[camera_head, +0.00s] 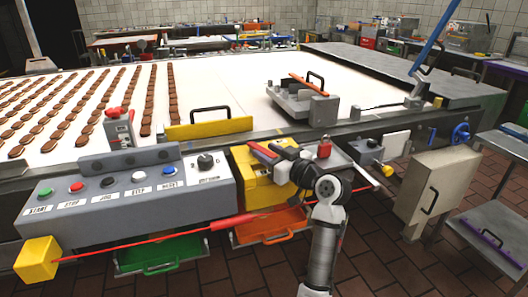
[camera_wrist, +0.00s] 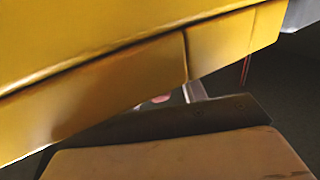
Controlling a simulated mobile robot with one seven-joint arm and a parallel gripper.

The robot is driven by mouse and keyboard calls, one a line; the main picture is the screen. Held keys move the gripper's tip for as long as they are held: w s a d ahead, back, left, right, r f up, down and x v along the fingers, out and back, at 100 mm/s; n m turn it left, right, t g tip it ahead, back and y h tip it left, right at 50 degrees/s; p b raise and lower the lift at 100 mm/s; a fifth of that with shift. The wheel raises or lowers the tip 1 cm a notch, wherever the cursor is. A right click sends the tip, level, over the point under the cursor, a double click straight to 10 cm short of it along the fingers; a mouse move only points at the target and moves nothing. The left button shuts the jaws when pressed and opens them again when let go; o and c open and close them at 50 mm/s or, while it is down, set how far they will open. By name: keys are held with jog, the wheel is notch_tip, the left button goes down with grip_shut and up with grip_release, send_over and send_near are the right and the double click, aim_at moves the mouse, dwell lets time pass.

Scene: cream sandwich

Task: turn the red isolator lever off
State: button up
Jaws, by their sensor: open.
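The yellow isolator box (camera_head: 262,192) is on the front of the line, right of the grey button panel. A red bar that looks like the isolator lever (camera_head: 263,151) sits at its top, tilted down to the right. My gripper (camera_head: 284,160) is open at the right side of the box, close to the lever's right end. I cannot tell whether they touch. In the wrist view the box's yellow face (camera_wrist: 110,45) fills the top, and a tan pad and dark plate fill the bottom. A small pinkish-red patch (camera_wrist: 160,99) shows between them; the lever is mostly hidden there.
A red padlock-like piece (camera_head: 323,149) stands right of my gripper. A red pull cord (camera_head: 140,239) runs along the front below the panel. Green (camera_head: 160,254) and orange (camera_head: 270,226) trays hang beneath. The white belt (camera_head: 215,85) with brown biscuits lies behind.

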aim_at(266, 170)
jog(key=b+v, duration=0.2)
jog(key=v, duration=0.9)
jog(key=shift+s+d, duration=0.25)
jog(key=shift+s, duration=0.1)
